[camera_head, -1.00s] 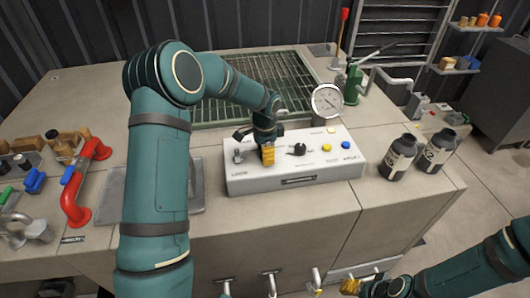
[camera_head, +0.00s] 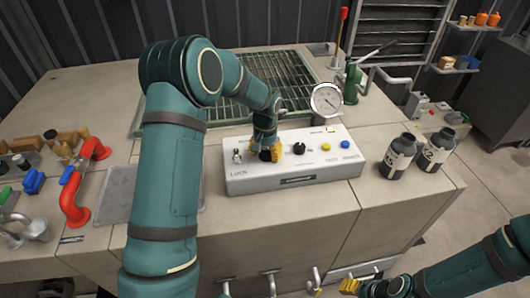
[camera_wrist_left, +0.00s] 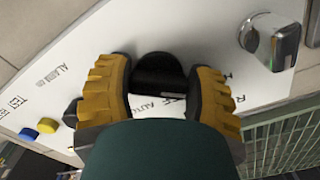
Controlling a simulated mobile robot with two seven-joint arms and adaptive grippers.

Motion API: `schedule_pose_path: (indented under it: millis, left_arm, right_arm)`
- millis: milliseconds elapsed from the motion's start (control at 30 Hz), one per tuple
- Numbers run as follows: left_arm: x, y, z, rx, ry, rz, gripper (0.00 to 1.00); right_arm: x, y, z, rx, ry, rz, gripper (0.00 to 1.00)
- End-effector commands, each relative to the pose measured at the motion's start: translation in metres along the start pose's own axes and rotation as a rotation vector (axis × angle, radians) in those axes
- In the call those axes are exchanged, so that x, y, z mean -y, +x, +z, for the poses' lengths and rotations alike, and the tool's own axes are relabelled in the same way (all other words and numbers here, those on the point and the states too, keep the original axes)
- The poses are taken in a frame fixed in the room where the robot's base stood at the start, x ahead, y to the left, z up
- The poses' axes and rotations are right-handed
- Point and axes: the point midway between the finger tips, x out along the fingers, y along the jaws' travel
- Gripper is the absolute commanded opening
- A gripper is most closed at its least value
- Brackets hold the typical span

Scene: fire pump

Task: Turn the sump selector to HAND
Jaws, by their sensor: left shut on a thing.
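The white control panel (camera_head: 240,180) sits on the bench with its switches on top. My left gripper (camera_head: 264,153) is over the panel's left part, its yellow fingers shut on a black selector knob (camera_wrist_left: 158,75). In the left wrist view the knob is between the two finger pads (camera_wrist_left: 160,95), with "AUTO" printed beside it. The knob's exact pointing and its name label are hidden or too small to read. A second black knob (camera_head: 299,148) stands free to the right. My right gripper (camera_head: 368,287) is at the bottom edge, away from the panel; its opening is unclear.
A metal switch (camera_head: 237,156) is left of the held knob. A yellow button (camera_head: 326,147) and a blue button (camera_head: 345,145) are to the right. A pressure gauge (camera_head: 326,100) stands behind the panel. Two dark bottles (camera_head: 399,156) (camera_head: 435,151) and a red pipe handle (camera_head: 75,190) flank it.

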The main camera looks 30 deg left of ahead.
Motion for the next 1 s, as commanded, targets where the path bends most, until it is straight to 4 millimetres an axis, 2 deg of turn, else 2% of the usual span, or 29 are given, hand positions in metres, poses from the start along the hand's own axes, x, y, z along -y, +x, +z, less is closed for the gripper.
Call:
schedule_pose_path:
  millis: [333,833,867,900,933,1000]
  left_arm:
    - [-0.0005,-0.0028,-0.0021,-0.008,-0.128,-0.001,0.21]
    - [-0.0003,-0.0028,-0.0023,-0.008,-0.147,-0.001,0.21]
    - [-0.0003,-0.0028,-0.0023,-0.008,-0.147,-0.001,0.62]
    - [-0.0002,-0.0027,-0.0023,-0.008,-0.147,-0.001,0.76]
    - [-0.0003,-0.0026,-0.0022,-0.008,-0.147,0.0,0.87]
    - [-0.0004,-0.0021,-0.0018,-0.006,-0.146,0.0,0.89]
  right_arm:
    - [0.0005,-0.0013,-0.0007,-0.002,0.0,0.0,0.47]
    - [0.0005,-0.0013,-0.0008,-0.002,0.0,0.0,0.47]
    - [0.0005,-0.0013,-0.0008,-0.002,0.0,0.0,0.47]
    - [0.0005,-0.0013,-0.0008,-0.002,0.0,0.0,0.47]
    - [0.0005,-0.0013,-0.0008,-0.002,0.0,0.0,0.47]
    - [0.0005,-0.0013,-0.0008,-0.002,0.0,0.0,0.47]
